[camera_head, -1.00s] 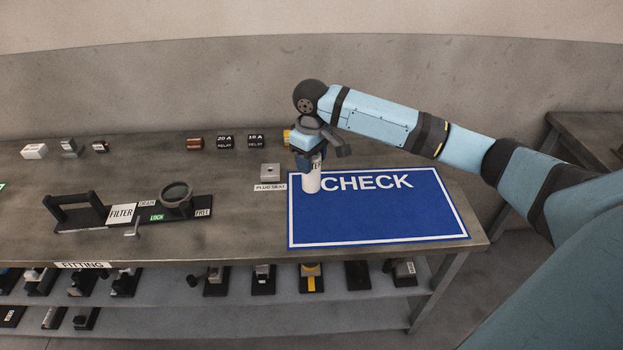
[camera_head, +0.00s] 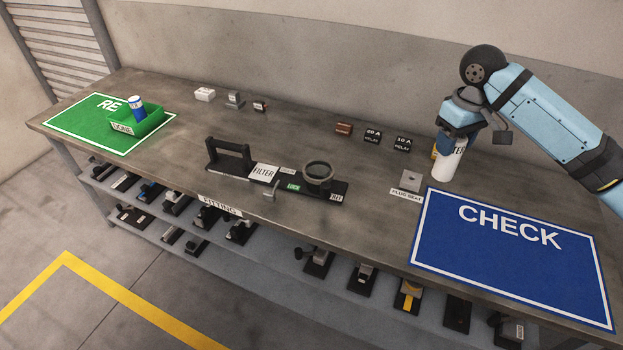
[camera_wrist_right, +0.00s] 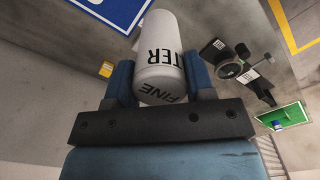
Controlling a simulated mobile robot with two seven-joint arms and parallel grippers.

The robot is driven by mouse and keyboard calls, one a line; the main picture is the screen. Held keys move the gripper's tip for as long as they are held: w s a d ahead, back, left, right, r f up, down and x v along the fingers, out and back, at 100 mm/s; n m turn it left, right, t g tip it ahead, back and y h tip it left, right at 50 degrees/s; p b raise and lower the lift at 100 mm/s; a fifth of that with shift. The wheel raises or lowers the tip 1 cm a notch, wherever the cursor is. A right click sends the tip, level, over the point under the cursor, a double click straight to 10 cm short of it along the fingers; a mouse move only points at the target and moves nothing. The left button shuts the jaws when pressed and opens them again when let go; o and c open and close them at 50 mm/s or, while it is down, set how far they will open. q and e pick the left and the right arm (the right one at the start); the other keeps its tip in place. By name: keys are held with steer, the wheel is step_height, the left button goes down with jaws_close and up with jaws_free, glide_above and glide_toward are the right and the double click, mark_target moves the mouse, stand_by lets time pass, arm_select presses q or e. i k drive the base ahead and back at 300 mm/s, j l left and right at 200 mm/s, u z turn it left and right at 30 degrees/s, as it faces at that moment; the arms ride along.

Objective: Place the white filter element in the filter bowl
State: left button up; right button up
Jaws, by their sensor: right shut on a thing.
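The white filter element (camera_head: 449,162), a cylinder with black lettering, is held in my right gripper (camera_head: 457,138). In the right wrist view the element (camera_wrist_right: 160,50) sits between the two blue fingers of the gripper (camera_wrist_right: 160,82), its lettering reading "TER" and "FINE". In the head view it hangs just beyond the top left edge of the blue CHECK mat. The filter bowl (camera_head: 318,179) is a dark round ring on a black base left of the gripper, apart from it. It also shows in the right wrist view (camera_wrist_right: 228,69). My left gripper is not in view.
A plug seat block (camera_head: 411,180) stands between bowl and gripper. The CHECK mat (camera_head: 510,262) lies at right. Relays (camera_head: 373,137) and small parts line the back. A black handle (camera_head: 229,155) stands left of the bowl. A green tray (camera_head: 150,122) holds a blue-and-white can (camera_head: 136,108).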

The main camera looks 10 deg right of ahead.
mark_target(318, 185)
steer(key=i+j, duration=0.15)
steer(key=j, duration=0.15)
steer(key=i+j, duration=0.15)
steer(key=j, duration=0.2)
steer(key=i+j, duration=0.15)
steer(key=j, duration=0.15)
steer(key=i+j, duration=0.15)
steer(key=j, duration=0.15)
